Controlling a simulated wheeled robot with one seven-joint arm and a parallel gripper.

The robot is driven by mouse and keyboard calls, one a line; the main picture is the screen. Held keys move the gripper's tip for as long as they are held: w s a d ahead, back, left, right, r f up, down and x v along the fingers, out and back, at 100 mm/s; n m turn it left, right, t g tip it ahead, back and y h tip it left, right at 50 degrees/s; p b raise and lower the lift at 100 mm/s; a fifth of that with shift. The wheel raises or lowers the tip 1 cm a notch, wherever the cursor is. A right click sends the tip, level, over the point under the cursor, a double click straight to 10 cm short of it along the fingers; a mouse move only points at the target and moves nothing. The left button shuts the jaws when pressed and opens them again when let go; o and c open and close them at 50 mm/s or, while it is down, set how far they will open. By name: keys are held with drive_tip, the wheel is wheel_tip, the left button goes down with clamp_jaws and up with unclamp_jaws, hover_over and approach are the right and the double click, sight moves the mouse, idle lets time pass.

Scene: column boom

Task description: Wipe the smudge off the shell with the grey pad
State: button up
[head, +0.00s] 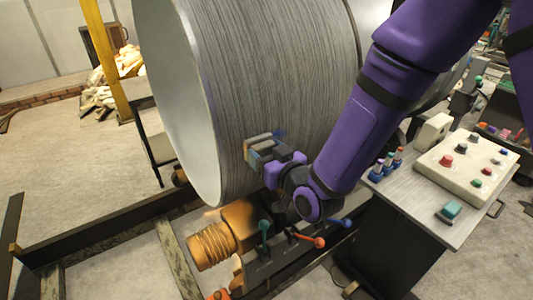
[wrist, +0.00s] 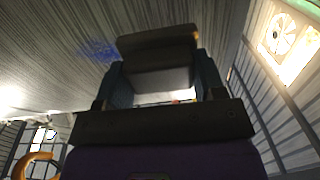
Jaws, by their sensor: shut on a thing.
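The shell (head: 265,70) is a large, brushed-grey cylinder lying on its side, with its open end to the left. My gripper (head: 258,155) is at the lower part of its curved wall. In the wrist view my gripper (wrist: 160,78) is shut on the grey pad (wrist: 158,42), one finger on each side. The pad (head: 258,139) shows as a pale block at the shell's surface; I cannot tell if it touches. The smudge is a blue patch (wrist: 97,49) on the shell, left of the pad in the wrist view. A little blue (head: 279,134) shows behind the gripper in the head view.
A bench (head: 447,225) with a button box (head: 468,163) and several small bottles stands right of my arm. Below the shell are an orange motor (head: 222,238), coloured levers (head: 308,240) and dark frame beams (head: 95,235). Open floor lies at the left.

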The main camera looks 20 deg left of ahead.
sight(275, 145)
drive_tip(key=shift+x, duration=0.85)
drive_tip(key=shift+w+d, duration=0.1)
drive_tip(key=shift+w+d, duration=1.15)
drive_tip(key=shift+w, duration=0.1)
drive_tip(key=shift+w+d, duration=0.8)
drive_tip(key=shift+w, duration=0.2)
drive_tip(key=shift+w+d, duration=0.8)
drive_tip(key=shift+w, duration=0.25)
drive_tip(key=shift+w+d, duration=0.8)
drive_tip(key=shift+w, duration=0.2)
drive_tip(key=shift+s+a, duration=1.2)
drive_tip(key=shift+s, duration=0.35)
drive_tip(key=shift+s+a, duration=1.2)
drive_tip(key=shift+s, duration=0.3)
drive_tip(key=shift+s+a, duration=1.3)
